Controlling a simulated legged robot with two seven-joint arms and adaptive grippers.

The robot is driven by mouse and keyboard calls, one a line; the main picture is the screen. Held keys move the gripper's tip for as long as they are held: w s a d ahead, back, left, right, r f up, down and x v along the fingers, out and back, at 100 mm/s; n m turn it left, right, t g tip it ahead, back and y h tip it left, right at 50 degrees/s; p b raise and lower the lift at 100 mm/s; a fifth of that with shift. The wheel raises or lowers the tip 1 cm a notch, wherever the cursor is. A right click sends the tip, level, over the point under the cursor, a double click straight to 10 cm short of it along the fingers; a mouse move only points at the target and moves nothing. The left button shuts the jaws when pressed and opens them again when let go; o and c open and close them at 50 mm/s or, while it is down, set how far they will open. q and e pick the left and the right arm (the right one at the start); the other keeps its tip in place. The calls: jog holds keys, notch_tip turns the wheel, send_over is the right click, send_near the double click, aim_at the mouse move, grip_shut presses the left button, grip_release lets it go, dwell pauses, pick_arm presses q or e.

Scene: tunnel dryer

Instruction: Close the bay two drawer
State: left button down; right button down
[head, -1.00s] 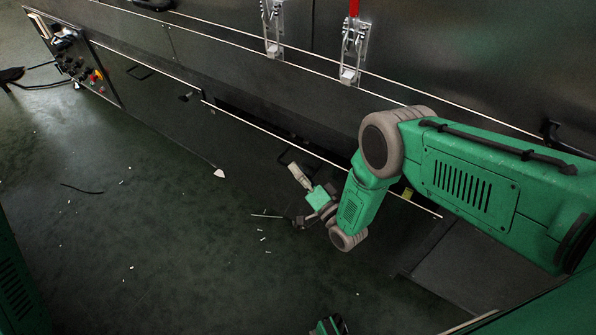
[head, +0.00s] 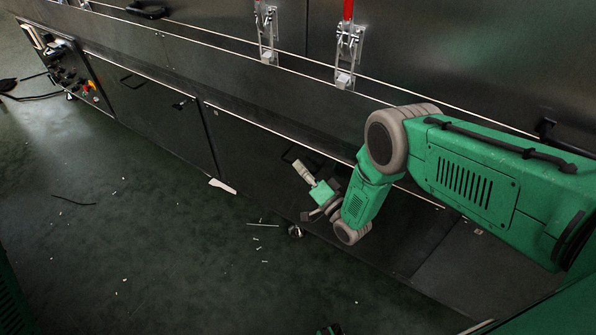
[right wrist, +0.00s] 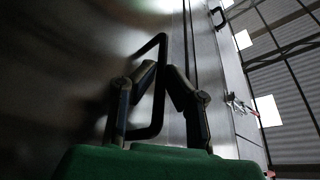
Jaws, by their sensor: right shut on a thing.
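The bay two drawer (head: 255,150) is a dark, flat-fronted panel low in the dryer's side in the head view. Its front now looks close to flush with the panel on its left; I cannot tell whether a small gap remains. Its black looped handle (head: 289,155) is partly hidden behind my right gripper (head: 322,203). In the right wrist view my right gripper (right wrist: 160,72) has a finger on each side of the handle (right wrist: 155,128) and is shut on it.
A control panel (head: 75,75) is at the far left of the dryer. Latches (head: 346,60) sit on the upper doors. A pale wedge-shaped piece (head: 222,186) lies by the drawer's lower left corner. The green floor (head: 130,230) in front is mostly clear, with small scraps.

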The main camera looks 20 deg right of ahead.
jog(key=c, duration=1.6)
grip_release()
jog(key=shift+w+d+f, duration=0.1)
jog(key=shift+d, duration=0.25)
jog(key=shift+c, duration=0.2)
jog(key=shift+s+f, duration=0.1)
jog(key=shift+s, duration=0.2)
jog(key=v, duration=1.1)
jog(key=shift+s, duration=0.2)
jog(key=shift+f, duration=0.1)
